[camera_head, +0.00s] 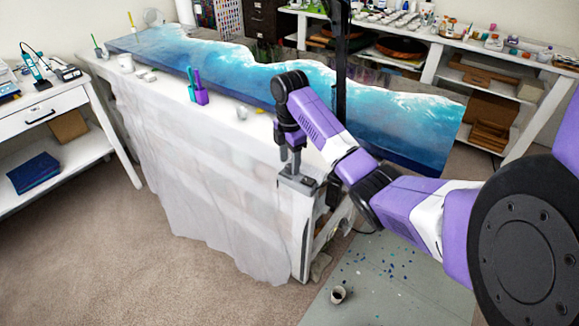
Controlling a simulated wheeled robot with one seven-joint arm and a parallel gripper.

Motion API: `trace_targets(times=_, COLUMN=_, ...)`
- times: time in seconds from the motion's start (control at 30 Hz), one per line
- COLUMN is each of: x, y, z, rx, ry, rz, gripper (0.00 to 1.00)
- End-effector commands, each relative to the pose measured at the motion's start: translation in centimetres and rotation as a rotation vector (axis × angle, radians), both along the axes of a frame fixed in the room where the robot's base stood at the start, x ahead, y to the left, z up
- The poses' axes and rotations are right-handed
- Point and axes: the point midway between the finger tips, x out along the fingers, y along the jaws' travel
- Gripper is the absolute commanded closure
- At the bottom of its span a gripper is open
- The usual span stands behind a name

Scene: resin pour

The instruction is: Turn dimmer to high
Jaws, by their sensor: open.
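My gripper (290,164) points down over the near right corner of the white-draped table (235,150). Its two fingers are apart, with nothing seen between them. Just under the fingertips is a small grey box-like fixture (300,181) at the table's corner. It may carry the dimmer, but no knob or slider can be made out, and its setting does not show. I cannot tell whether the fingers touch it. A dark upright post (341,70) rises behind my gripper.
A blue wave-patterned resin slab (240,68) lies along the table. Purple and teal cups (200,94) stand at its near edge. A white side table (60,110) is at left, and crowded shelves (450,50) are behind. A small cup (338,294) lies on the speckled floor mat (400,290). The carpet at front left is clear.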

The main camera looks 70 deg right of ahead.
Motion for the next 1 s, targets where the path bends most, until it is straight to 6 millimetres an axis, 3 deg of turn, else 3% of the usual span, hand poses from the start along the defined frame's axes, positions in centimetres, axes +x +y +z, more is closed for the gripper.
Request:
trace_targets(times=0.43, x=-0.06, y=-0.04, z=-1.2, rx=-0.001, ry=0.0, rz=-0.002, gripper=0.48)
trace_targets(times=0.7, x=-0.04, y=-0.04, z=-1.18, rx=-0.001, ry=0.0, rz=-0.002, gripper=0.99)
trace_targets(times=1.0, x=-0.04, y=0.0, z=-1.06, rx=0.0, ry=0.0, rz=-0.024, gripper=1.0)
